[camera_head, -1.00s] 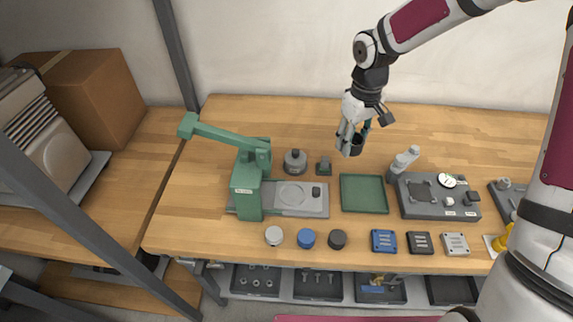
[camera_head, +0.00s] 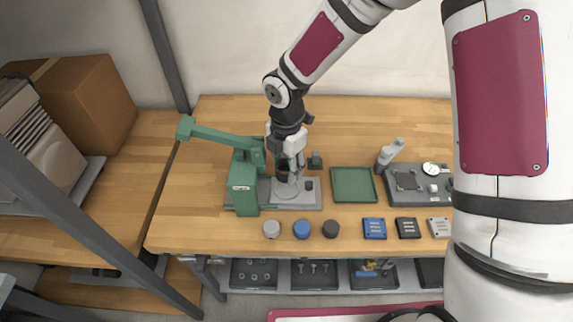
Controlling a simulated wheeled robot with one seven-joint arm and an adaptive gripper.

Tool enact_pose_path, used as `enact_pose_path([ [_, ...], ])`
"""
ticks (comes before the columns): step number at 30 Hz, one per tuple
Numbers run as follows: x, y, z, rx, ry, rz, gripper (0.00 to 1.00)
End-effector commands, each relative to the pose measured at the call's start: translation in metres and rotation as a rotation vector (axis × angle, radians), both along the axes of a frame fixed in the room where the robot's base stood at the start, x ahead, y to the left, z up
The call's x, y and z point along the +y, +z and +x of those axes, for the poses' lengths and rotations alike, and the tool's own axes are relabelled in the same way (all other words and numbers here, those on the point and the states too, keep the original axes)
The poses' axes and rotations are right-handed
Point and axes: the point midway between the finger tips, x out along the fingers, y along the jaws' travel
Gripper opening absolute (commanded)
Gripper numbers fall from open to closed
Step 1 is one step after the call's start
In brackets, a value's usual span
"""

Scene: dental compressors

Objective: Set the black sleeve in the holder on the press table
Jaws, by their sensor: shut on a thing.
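My gripper (camera_head: 288,172) is shut on the black sleeve (camera_head: 282,174) and points down over the grey base plate of the green press. Only part of the sleeve shows between and beside the fingers. The round holder (camera_head: 286,190) on the press table (camera_head: 304,198) is just below the sleeve and partly covered by my gripper. I cannot tell whether the sleeve touches the holder. The green press (camera_head: 243,186) stands left of my gripper, its lever arm reaching to the upper left.
A green tray (camera_head: 354,199) lies right of the press.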

Motion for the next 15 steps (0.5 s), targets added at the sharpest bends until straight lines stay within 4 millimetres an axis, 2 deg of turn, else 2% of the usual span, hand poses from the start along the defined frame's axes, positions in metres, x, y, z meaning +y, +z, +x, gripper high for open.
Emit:
enact_pose_path([
  [15,0.0,-0.046,0.001,0.002,-0.001,-0.001,0.14],
])
